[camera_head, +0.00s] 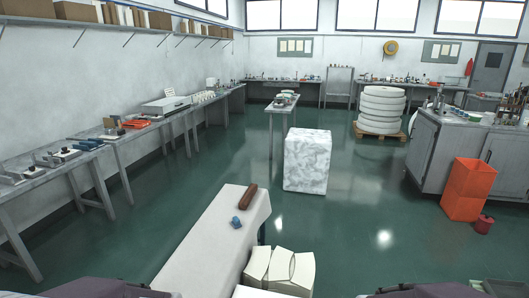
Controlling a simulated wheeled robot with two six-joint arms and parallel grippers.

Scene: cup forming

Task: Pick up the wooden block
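A reddish-brown elongated block (248,196), which looks like the wooden block, lies near the far end of a white-topped table (200,245) in front of me. A small blue object (236,222) lies on the same table, just nearer to me than the block and apart from it. Only parts of my two arms show, at the bottom left and bottom right edges. Neither gripper's fingers are in view, and nothing touches the block.
Cream curved pieces (281,268) stand beside the table's right side. A white marbled cube (307,160) stands on the green floor beyond. A long workbench (60,160) runs along the left wall. Open floor lies right of the table.

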